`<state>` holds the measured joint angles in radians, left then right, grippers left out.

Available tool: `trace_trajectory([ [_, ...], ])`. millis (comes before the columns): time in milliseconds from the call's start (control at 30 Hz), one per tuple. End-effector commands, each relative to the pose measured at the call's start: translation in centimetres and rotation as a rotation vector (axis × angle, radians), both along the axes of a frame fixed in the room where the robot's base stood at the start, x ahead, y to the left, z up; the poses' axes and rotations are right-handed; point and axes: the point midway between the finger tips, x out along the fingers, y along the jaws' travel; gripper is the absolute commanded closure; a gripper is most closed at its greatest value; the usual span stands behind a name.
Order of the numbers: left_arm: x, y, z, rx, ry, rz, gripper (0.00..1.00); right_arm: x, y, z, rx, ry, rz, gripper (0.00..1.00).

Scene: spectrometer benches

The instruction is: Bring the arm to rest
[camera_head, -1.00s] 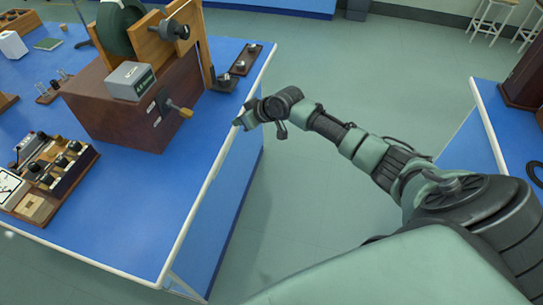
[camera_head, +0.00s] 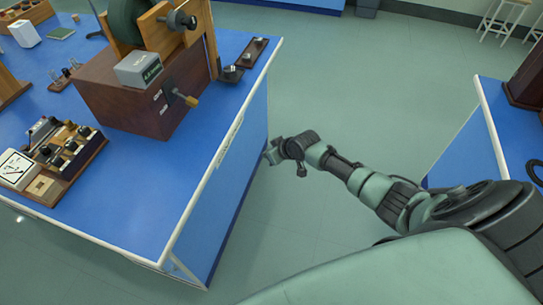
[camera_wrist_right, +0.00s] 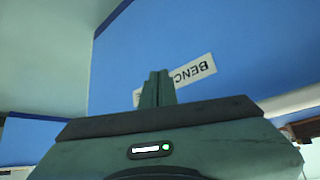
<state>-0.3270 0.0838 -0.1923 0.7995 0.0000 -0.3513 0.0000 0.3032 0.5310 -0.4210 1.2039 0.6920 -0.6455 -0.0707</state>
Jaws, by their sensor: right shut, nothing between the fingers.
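My right arm reaches in from the right in the head view. Its gripper (camera_head: 270,153) hangs over the floor, just beyond the right side of the blue bench (camera_head: 232,185), apart from it. In the right wrist view the two fingers (camera_wrist_right: 158,88) are together, with nothing between them. Behind them is the bench's blue side panel with a white label reading "BENC" (camera_wrist_right: 195,72), seen upside down and partly covered by the fingers. My left gripper is in neither view.
On the bench stand a wooden box (camera_head: 140,105) with a wheel and a grey box (camera_head: 139,68), and an instrument board (camera_head: 65,150). A second blue bench (camera_head: 465,140) is at the right. Between the benches the green floor (camera_head: 330,95) is open.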

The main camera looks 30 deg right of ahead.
Motion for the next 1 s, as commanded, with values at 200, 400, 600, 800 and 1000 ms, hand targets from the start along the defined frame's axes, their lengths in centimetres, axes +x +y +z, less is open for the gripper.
trace_trajectory([
  [200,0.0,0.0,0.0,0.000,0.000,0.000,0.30,-0.3,0.0,-0.4,-0.002,0.004,-0.003,1.00],
  [400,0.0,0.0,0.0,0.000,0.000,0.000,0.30,-0.3,0.0,-0.4,-0.001,0.004,-0.003,1.00],
  [600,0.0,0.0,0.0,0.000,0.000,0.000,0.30,-0.2,0.0,-0.4,-0.001,0.004,-0.003,1.00],
  [800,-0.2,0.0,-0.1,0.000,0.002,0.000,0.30,-1.9,0.0,-3.0,-0.010,0.032,-0.016,1.00],
  [1000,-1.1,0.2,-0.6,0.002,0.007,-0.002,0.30,-10.4,0.1,-12.9,-0.059,0.147,-0.060,1.00],
])
